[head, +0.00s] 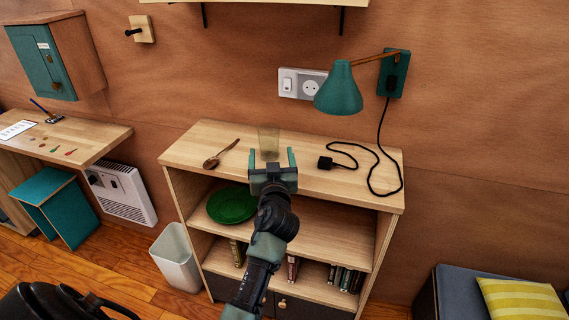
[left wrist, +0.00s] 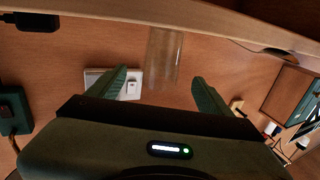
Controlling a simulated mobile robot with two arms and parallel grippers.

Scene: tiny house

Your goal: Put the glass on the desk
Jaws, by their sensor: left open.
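The clear glass (head: 268,141) stands upright on top of the wooden shelf unit (head: 340,183), near its back edge. It also shows upside down in the left wrist view (left wrist: 165,58), beyond and between the fingers. My left gripper (head: 271,157) is open in front of the glass, its two green fingers pointing toward it. The fingers also show in the left wrist view (left wrist: 160,88), apart and with nothing held. I cannot tell whether they touch the glass. The wooden desk (head: 98,134) is at the left wall. My right gripper is not in view.
A wooden spoon (head: 221,153) lies left of the glass, and a black plug with cord (head: 326,163) lies to its right. A teal lamp (head: 339,90) hangs above. The desk holds paper (head: 16,130) and small items; a teal stool (head: 52,205) is beneath it.

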